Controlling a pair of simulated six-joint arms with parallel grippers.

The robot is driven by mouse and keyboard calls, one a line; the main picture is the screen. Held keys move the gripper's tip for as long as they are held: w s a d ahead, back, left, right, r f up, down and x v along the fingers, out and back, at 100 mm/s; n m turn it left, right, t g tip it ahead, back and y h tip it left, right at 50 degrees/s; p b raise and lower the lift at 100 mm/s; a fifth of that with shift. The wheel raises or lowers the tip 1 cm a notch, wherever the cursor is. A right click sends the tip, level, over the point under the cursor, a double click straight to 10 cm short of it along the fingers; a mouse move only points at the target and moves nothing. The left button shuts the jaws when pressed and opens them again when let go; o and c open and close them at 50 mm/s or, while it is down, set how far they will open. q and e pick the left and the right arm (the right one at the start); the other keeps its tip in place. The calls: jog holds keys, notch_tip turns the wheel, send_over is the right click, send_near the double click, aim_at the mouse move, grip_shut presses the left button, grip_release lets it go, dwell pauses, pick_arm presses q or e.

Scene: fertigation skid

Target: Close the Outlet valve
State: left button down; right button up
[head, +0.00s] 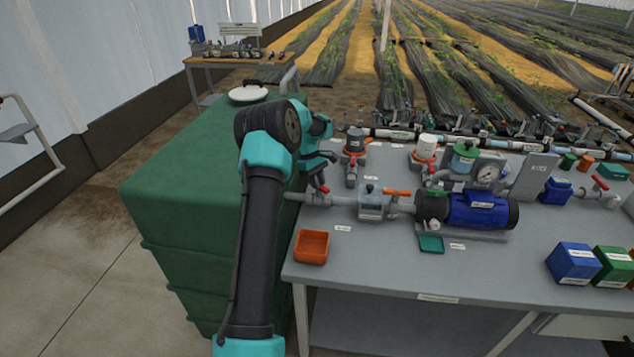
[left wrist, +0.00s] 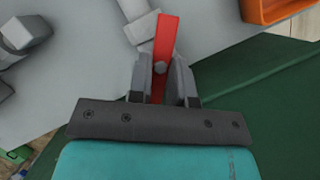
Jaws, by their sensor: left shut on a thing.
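My left gripper (head: 321,187) is at the valve on the grey pipe between the green tank and the bench equipment. In the left wrist view, its fingers (left wrist: 160,88) are shut on a red lever handle (left wrist: 165,40), one on each side. The handle's red tip (head: 325,189) also shows beside the gripper in the head view. Part of the pale pipe (left wrist: 140,30) lies under the handle. The valve's label (head: 343,228) is too small to read, so I cannot tell whether this is the Outlet valve. My right gripper is out of view.
The green tank (head: 185,180) stands left of the grey bench (head: 400,265). An orange tray (head: 311,246) sits near the bench's front left. An orange-handled valve (head: 397,193) and a blue pump (head: 480,210) stand to the right. Another red-handled valve (head: 600,183) is at far right.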

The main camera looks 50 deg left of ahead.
pick_arm(q)
jog(key=m, duration=0.2)
jog(key=m+g, duration=0.2)
jog(key=m, duration=0.1)
jog(key=shift+w+m+y, duration=0.25)
jog(key=shift+m+y, duration=0.05)
jog(key=m, duration=0.2)
jog(key=m+g+y, duration=0.1)
jog(key=m, duration=0.2)
jog(key=shift+w+d+g, duration=0.1)
jog(key=shift+g, duration=0.2)
jog(key=shift+m, duration=0.3)
jog(key=c, duration=1)
grip_release()
jog(key=shift+c, duration=0.2)
